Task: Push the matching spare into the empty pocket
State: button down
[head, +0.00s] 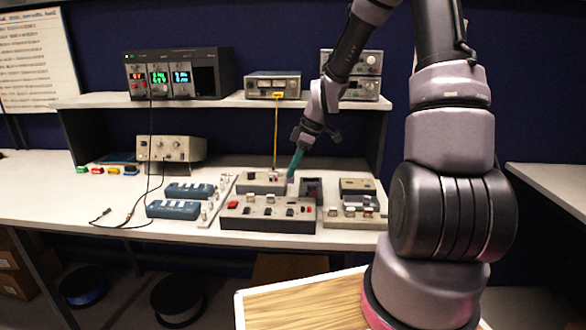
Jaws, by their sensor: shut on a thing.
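My gripper (304,143) is above the middle of the bench and is shut on a long teal piece (296,159). The piece slants down to the left, its lower end just above or among the grey panels; I cannot tell if it touches. Below it are a wide grey panel (250,208) with dark and red parts, a smaller grey panel (258,178) behind, and a dark block (311,184) to the right. I cannot make out which opening is the empty pocket. Small green (82,169), red (97,170), yellow (114,171) and blue (131,169) pieces lie at the far left.
Two blue boxes (173,209) and a beige instrument (171,149) with cables stand left of the panels. A right-hand panel (352,211) lies near the bench edge. A shelf (220,102) with instruments overhangs the back. The left front bench is mostly clear.

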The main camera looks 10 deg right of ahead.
jog(key=shift+f, duration=0.1)
jog(key=shift+d+f, duration=0.1)
jog(key=shift+f, duration=2.75)
jog(key=shift+f, duration=1.55)
jog(key=c, duration=0.8)
grip_release()
jog(key=shift+v, duration=5.4)
